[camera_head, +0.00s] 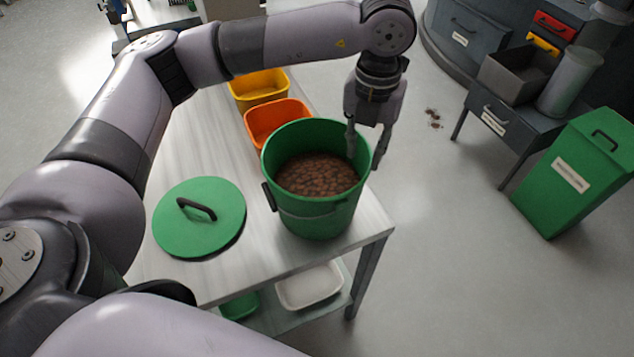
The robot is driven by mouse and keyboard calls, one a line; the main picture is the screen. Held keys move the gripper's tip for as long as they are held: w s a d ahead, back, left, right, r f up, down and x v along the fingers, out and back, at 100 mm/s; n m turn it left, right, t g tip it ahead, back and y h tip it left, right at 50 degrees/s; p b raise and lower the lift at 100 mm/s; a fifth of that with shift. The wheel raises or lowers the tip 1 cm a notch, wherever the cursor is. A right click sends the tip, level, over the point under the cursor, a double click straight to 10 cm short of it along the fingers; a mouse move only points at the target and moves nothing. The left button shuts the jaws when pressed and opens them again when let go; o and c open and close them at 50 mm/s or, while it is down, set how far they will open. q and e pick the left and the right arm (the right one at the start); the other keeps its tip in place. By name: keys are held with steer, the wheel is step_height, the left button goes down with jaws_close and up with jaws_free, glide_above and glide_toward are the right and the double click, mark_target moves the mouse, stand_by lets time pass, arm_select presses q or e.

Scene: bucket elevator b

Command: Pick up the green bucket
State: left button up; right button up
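The green bucket (318,218) stands upright on the metal table, full of brown round lumps (315,175). A dark handle piece shows on its left side. Its round green lid (178,234) with a dark handle lies flat on the table to the left. My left gripper (365,160) points down at the bucket's right rim. Its fingers are apart, one inside the rim and one outside. Whether either finger touches the wall I cannot tell. My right gripper is not in view.
An orange bin (277,117) and a yellow bin (259,87) stand behind the bucket on the table (360,226). A white tray (309,287) sits on the shelf below. A green waste bin (575,172) and a grey side table (507,118) stand right, across open floor.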

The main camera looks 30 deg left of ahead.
mark_target(361, 185)
arm_select(q)
step_height(361, 185, down, 5)
steer(key=shift+r+p, duration=0.15)
steer(key=shift+p, duration=0.35)
steer(key=f+p, duration=0.1)
steer(key=f, duration=0.2)
steer(key=f+p, duration=0.1)
steer(key=shift+s+d+f+p, duration=0.3)
steer(key=shift+s+d+f, duration=0.05)
steer(key=shift+s+f, duration=0.05)
steer(key=shift+f, duration=0.3)
steer(key=shift+c, duration=0.4)
jaws_close()
steer(key=shift+w+r, duration=0.1)
